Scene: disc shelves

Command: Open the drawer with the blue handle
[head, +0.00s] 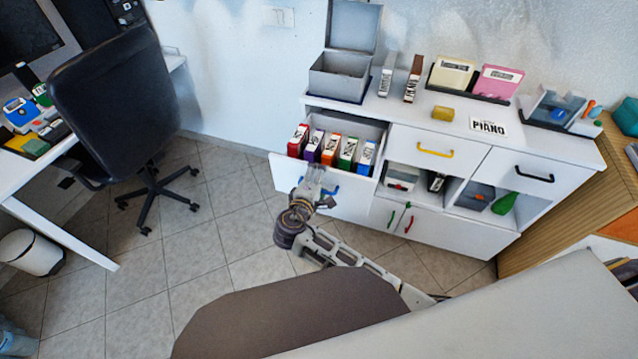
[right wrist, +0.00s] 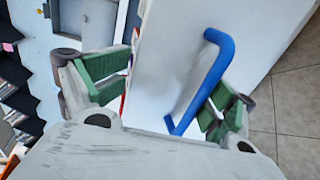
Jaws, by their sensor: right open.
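The drawer (head: 281,170) with the blue handle (head: 334,190) is pulled out at the left end of the white cabinet. Several coloured cases stand inside it. My right gripper (head: 318,182) is at the drawer's front, beside the handle. In the right wrist view, my right gripper (right wrist: 168,82) is open. The white drawer front (right wrist: 175,60) lies between its green-padded fingers, and the blue handle (right wrist: 208,82) is close to the right finger. I cannot tell whether they touch. My left gripper is not in view.
The white cabinet (head: 450,232) also has a yellow-handled drawer (head: 432,144) and a black-handled drawer (head: 525,168), both shut. A grey box (head: 340,77) stands open on top. A black chair (head: 110,95) is at the left. The tiled floor before the drawer's left side is clear.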

